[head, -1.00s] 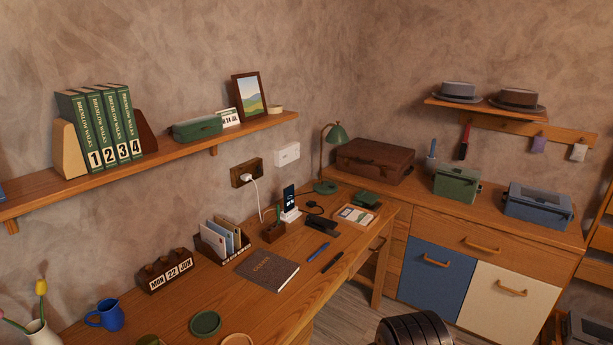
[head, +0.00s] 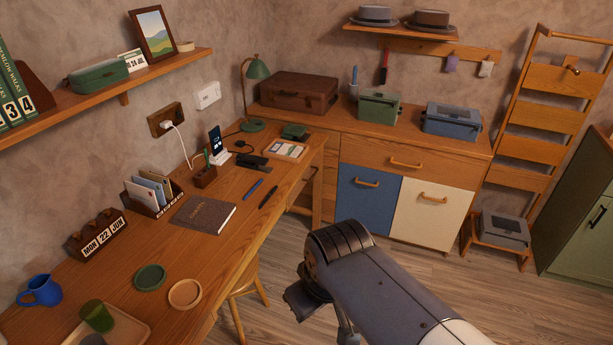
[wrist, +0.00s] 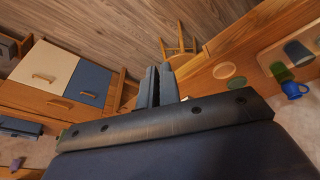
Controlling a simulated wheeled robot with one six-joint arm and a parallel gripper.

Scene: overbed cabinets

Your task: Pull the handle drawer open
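A wide wooden drawer (head: 375,154) with a curved wooden handle (head: 406,163) sits at the top of the sideboard, above a blue door and a cream door. It looks closed. In the wrist view the drawer (wrist: 33,97) and its handle (wrist: 56,103) show at the left, in a turned picture. My gripper (wrist: 157,70) shows two dark fingers side by side, nearly touching, with nothing between them. It is well apart from the drawer.
The desk (head: 235,189) runs along the left wall with books, cups and letters on it. A ladder shelf (head: 545,120) and a green cabinet (head: 580,220) are at the right. The floor (head: 470,275) before the sideboard is clear.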

